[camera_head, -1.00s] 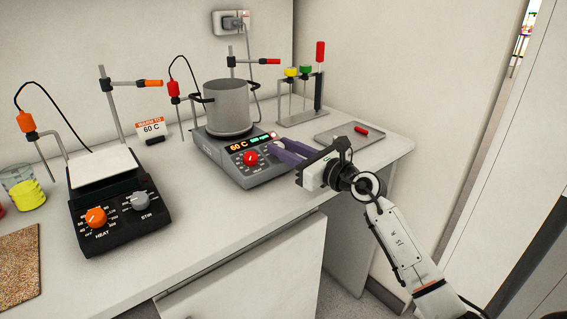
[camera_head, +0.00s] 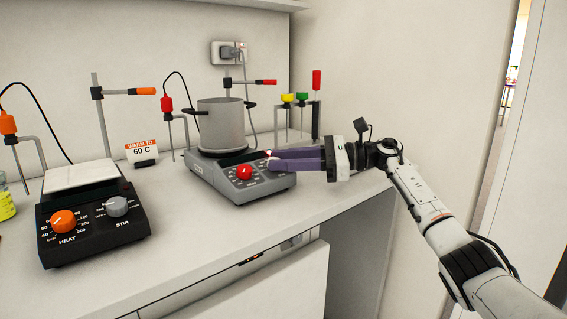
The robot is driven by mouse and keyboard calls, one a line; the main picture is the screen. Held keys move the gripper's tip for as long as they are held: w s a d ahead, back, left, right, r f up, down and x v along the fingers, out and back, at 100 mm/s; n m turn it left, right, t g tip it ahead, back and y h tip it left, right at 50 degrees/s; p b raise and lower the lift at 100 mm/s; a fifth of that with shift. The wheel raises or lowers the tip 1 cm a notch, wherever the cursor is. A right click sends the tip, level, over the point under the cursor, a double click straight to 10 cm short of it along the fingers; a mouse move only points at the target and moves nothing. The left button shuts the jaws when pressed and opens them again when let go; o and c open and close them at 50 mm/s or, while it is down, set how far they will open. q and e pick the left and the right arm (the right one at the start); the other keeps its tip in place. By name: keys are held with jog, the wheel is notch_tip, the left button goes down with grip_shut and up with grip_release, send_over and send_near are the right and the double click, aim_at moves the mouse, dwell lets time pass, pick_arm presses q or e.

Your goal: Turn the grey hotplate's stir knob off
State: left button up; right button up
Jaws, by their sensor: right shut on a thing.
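The grey hotplate (camera_head: 215,187) stands on the bench with a steel pot (camera_head: 221,126) on its plate. Its red knob (camera_head: 244,172) shows on the sloped front panel. My right gripper (camera_head: 270,162) reaches in from the right, and its purple fingers are shut at the right side of that panel, right of the red knob. My left gripper is not in view.
A black hotplate (camera_head: 92,244) with an orange heat knob and a grey stir knob stands at the left. A "WARM TO 60 C" sign (camera_head: 141,151) stands between the hotplates. A rack with coloured tools (camera_head: 316,121) is behind my right gripper. The bench front is clear.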

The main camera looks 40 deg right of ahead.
jog(key=shift+w+r+n+g+y+p, duration=0.15)
jog(key=shift+n+g+y+p, duration=0.3)
jog(key=shift+n+g, duration=0.45)
jog(key=shift+f+g, duration=0.2)
jog(key=shift+g, duration=0.2)
jog(key=o, duration=1.1)
jog(key=shift+c, duration=0.2)
